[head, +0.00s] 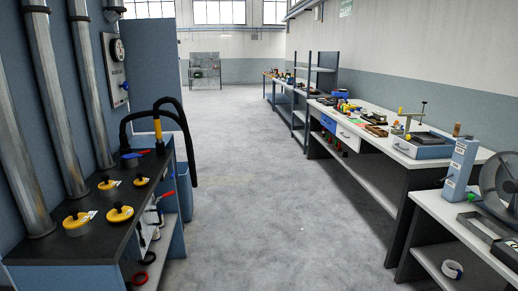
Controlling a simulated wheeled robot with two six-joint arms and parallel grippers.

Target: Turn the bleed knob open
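Neither of my grippers shows in the head view. On the dark-topped bench (45,248) at the left stand several yellow round fittings with black tops, such as the near-left one (77,223), the near-right one (120,214), the far-left one (108,185) and the far-right one (141,181). I cannot tell which of these, if any, is the bleed knob.
A black hose (192,150) arches from a yellow upright (158,128) beside a blue bin (185,190). Metal pipes (52,100) run up the left wall. Cluttered workbenches (375,144) line the right side. The grey floor (265,190) between is clear.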

